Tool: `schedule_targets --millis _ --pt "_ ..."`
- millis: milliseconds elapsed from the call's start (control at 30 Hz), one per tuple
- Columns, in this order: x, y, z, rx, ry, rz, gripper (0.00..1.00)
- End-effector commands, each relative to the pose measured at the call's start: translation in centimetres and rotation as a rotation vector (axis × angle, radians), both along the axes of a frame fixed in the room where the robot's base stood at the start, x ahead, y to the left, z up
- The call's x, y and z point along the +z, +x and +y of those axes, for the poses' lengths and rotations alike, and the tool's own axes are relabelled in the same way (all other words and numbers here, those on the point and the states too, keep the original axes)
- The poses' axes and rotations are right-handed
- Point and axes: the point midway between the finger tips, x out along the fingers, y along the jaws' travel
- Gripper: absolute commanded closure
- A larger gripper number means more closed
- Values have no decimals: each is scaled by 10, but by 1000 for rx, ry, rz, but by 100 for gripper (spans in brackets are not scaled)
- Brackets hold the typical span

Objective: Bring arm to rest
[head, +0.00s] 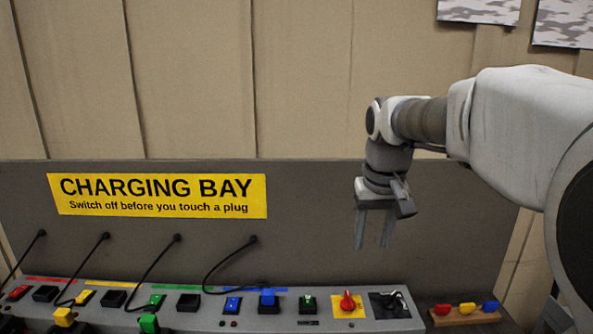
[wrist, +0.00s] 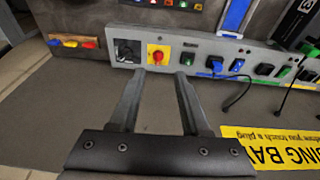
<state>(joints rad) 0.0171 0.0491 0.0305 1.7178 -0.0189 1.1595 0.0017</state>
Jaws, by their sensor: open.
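My gripper (head: 373,247) hangs from the arm at the right of the head view, fingers pointing down. It is in front of the grey back panel (head: 440,230) and above the right part of the control shelf (head: 330,312). Its two fingers are apart with nothing between them, as the wrist view also shows (wrist: 160,76). The fingertips appear clear of the red rotary knob (head: 347,300) on its yellow plate and the black switch plate (head: 390,304) beside it.
A yellow "CHARGING BAY" sign (head: 157,195) is on the panel. Several black cables hang from the panel to coloured plugs, including a blue plug (head: 268,298) and a green plug (head: 148,323). A wooden holder (head: 446,319) with red, yellow and blue pieces sits at the right.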

Motion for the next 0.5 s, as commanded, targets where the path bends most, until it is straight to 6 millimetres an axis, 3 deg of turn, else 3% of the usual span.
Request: schedule_targets --millis 233,500 --pt "10 -61 -1 -3 1 -75 54" --pt "2 -124 -1 -7 4 -152 54"
